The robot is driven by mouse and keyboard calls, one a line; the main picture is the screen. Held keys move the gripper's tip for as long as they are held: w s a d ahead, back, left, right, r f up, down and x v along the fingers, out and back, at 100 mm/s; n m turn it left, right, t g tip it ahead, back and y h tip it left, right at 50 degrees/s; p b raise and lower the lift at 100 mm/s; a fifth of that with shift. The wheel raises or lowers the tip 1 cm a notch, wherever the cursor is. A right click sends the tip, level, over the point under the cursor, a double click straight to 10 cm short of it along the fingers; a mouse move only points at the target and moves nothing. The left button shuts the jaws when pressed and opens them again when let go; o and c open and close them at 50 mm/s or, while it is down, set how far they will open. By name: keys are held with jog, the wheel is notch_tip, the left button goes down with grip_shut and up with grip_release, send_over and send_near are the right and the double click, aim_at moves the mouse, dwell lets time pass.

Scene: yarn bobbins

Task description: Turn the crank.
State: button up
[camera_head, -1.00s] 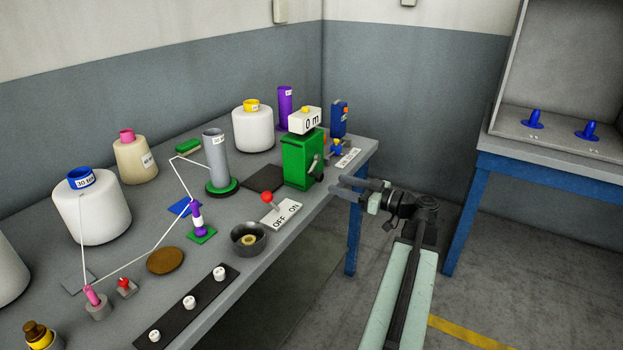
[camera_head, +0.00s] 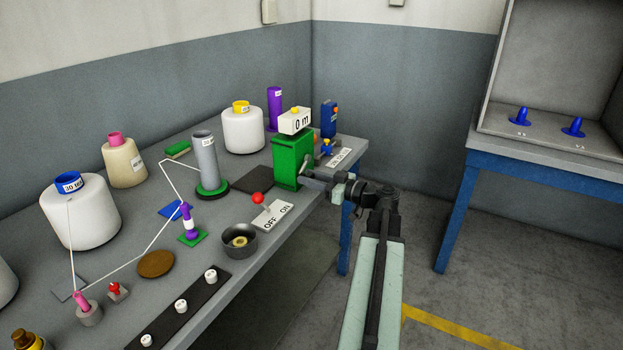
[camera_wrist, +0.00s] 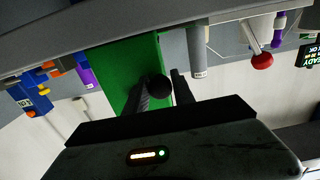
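The green counter box (camera_head: 292,162) stands at the table's front right edge, with a white "0 m" display (camera_head: 295,121) on top. Its crank is mostly hidden behind my gripper in the head view. In the wrist view, the crank's round black knob (camera_wrist: 159,86) is in front of the green box. My gripper (camera_head: 309,181) is at the box's front face. In the wrist view, my gripper's two dark fingers (camera_wrist: 161,82) stand apart on either side of the knob. The left finger overlaps the knob in the picture; a small gap shows at the right finger. I cannot tell whether they touch.
An OFF/ON switch with a red ball lever (camera_head: 258,199) and a dark bowl (camera_head: 239,240) are left of the box. A grey bobbin (camera_head: 207,161) with thread stands farther left. A blue device (camera_head: 329,119) is behind the box. The floor in front is clear.

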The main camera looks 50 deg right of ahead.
grip_shut()
dwell(1.2)
